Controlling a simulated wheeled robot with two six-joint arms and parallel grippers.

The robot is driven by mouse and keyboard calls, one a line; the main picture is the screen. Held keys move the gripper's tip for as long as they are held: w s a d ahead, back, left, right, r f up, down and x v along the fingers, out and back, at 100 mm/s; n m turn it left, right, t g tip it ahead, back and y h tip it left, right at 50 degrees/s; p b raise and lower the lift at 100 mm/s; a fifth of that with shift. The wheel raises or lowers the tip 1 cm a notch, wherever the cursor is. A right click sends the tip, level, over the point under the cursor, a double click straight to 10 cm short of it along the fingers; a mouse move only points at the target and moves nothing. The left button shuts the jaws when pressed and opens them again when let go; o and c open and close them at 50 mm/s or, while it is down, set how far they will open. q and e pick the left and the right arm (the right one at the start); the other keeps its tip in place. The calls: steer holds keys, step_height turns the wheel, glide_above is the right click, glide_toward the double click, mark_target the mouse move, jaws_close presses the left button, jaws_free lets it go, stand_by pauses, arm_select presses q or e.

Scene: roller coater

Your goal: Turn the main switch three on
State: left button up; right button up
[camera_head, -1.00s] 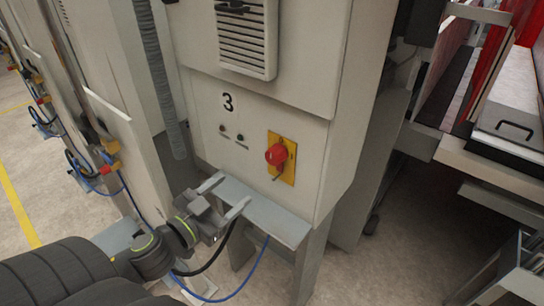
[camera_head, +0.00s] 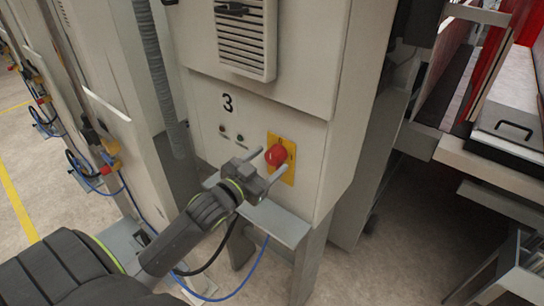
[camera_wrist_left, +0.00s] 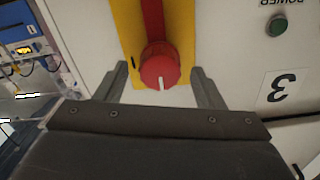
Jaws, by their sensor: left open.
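The main switch is a red rotary knob (camera_head: 277,155) on a yellow plate (camera_head: 291,163), on the grey cabinet front below the black number 3 (camera_head: 228,102). My left gripper (camera_head: 272,162) is open at the knob, one finger toward each side of it. In the left wrist view the knob (camera_wrist_left: 160,66) sits between the two spread fingers (camera_wrist_left: 160,72), with gaps showing at both sides. A white mark on the knob points down in that picture. Whether a finger touches the plate cannot be told. My right gripper is not in view.
A grey ledge (camera_head: 268,224) juts out below the switch. Small red and green lamps (camera_head: 231,134) are left of it. A corrugated hose (camera_head: 157,75) hangs at the cabinet's left. Black and blue cables loop below. Open floor (camera_head: 400,255) lies to the right.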

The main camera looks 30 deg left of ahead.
arm_select(q)
steer(key=shift+w, duration=0.85)
steer(key=shift+w+d, duration=0.1)
steer(key=shift+w, duration=0.1)
steer(key=c, duration=1)
